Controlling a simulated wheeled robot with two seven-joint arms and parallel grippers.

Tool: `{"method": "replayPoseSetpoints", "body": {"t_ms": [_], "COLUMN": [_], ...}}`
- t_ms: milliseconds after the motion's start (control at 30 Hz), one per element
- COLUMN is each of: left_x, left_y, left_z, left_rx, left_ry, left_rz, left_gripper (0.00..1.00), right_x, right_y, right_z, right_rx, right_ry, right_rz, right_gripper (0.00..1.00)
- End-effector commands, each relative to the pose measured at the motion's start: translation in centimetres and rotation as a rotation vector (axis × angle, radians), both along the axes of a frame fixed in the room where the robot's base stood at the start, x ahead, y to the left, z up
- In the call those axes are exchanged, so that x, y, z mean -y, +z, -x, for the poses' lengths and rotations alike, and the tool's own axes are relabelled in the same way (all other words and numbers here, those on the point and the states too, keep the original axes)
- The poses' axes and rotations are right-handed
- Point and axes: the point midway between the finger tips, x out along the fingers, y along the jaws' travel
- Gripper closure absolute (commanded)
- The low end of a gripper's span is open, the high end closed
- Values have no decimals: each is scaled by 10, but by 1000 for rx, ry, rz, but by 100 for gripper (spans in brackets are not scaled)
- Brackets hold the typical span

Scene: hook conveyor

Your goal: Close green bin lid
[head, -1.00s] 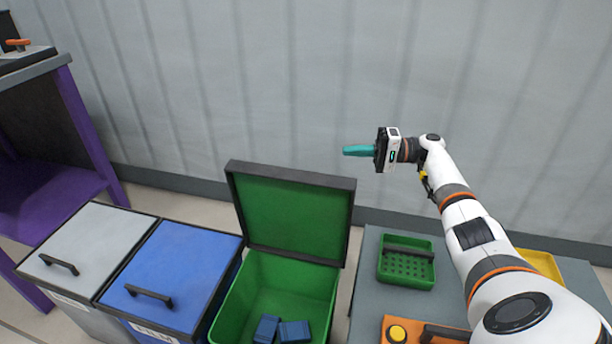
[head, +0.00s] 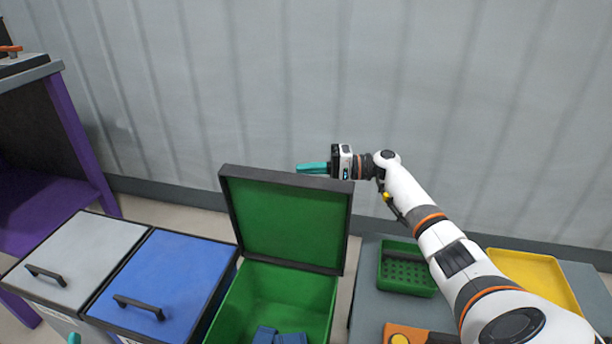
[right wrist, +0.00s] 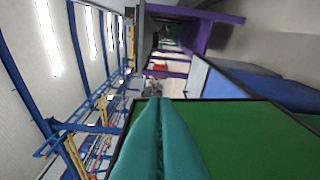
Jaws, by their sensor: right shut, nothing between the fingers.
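The green bin (head: 252,297) stands open, its lid (head: 287,222) raised nearly upright at the back, showing a green inner face and dark rim. My right gripper (head: 299,168) is shut and empty at the lid's top edge, fingers pointing left. Whether it touches the lid I cannot tell. In the right wrist view the shut teal fingers (right wrist: 158,104) lie beside the lid's green face (right wrist: 245,140). Only a teal tip of my left gripper (head: 74,339) shows at the bottom left of the head view.
Blue blocks (head: 279,337) lie in the green bin. A closed blue bin (head: 172,273) and closed grey bin (head: 84,254) stand left of it. On the right, a grey table (head: 365,282) holds a green tray (head: 390,281) and yellow tray (head: 540,274). A wall stands behind.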

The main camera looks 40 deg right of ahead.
Motion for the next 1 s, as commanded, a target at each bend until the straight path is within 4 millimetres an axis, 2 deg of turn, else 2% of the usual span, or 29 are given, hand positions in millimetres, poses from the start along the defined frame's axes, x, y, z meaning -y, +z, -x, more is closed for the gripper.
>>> {"method": "replayPoseSetpoints", "body": {"t_ms": [300, 833, 1000], "left_x": [0, -1, -3], "left_y": [-4, -5, -21], "left_z": [-1, -2, -5], "left_rx": [-30, -43, -154], "left_ry": [2, 3, 9], "left_rz": [-8, -12, -42], "left_gripper": [23, 23, 23], "right_x": [-18, -21, -28], "right_y": [-2, -1, 3], "right_z": [16, 18, 24], "right_rx": [0, 10, 47], "right_ry": [1, 1, 2], "right_rz": [-1, 11, 55], "right_gripper": [100, 100, 100]}}
